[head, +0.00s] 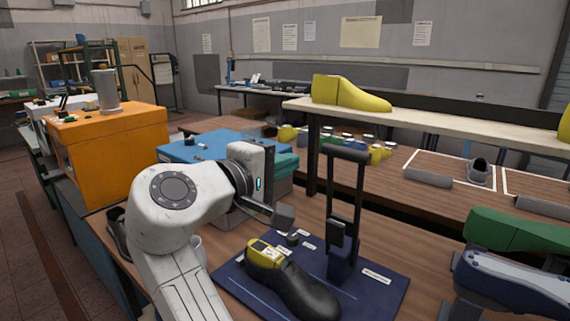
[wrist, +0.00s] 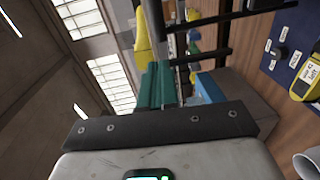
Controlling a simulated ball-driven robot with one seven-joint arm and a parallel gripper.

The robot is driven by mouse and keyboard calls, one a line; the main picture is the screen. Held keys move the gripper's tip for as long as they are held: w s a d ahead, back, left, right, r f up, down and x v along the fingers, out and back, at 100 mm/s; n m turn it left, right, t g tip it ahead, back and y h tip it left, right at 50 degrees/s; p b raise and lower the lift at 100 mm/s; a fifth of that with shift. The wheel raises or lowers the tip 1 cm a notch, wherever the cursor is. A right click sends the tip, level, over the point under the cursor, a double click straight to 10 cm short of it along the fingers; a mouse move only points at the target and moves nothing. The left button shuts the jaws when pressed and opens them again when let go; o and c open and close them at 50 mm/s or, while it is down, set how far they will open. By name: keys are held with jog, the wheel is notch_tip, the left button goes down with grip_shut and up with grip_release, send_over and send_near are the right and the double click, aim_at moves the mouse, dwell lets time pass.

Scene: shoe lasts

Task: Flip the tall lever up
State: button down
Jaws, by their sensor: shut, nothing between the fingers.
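The tall lever (head: 359,200) is a black frame of two uprights with a thick cross handle (head: 346,152) at the top. It stands roughly upright on a dark blue base block on a navy board (head: 385,288). Dark bars, likely the lever's (wrist: 205,55), cross the top of the wrist view. My gripper (head: 284,217) is shut and empty, left of the lever and lower than its handle, with a visible gap between them in the head view. In the wrist view, a dark plate of my gripper fills the lower middle, and the fingertips are not clear.
A black shoe (head: 300,288) with a yellow piece lies on the board below my gripper. A blue bin (head: 205,147) stands behind my arm. A pale shelf (head: 430,120) with a yellow last (head: 345,93) is behind the lever. A green last (head: 515,232) is at right.

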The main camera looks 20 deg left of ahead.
aim_at(325, 145)
jog(key=p+x, duration=0.1)
jog(key=x, duration=0.8)
jog(key=shift+w, duration=0.25)
jog(key=w+p, duration=0.1)
jog(key=w+g+p, duration=0.1)
jog(key=w+d+r+p, duration=0.1)
jog(key=shift+w+p, duration=0.15)
jog(key=shift+p, duration=0.2)
jog(key=shift+d+f+g+y, duration=0.1)
jog(key=shift+f+g+y, duration=0.05)
jog(key=shift+g+y, duration=0.15)
jog(key=shift+w, duration=0.1)
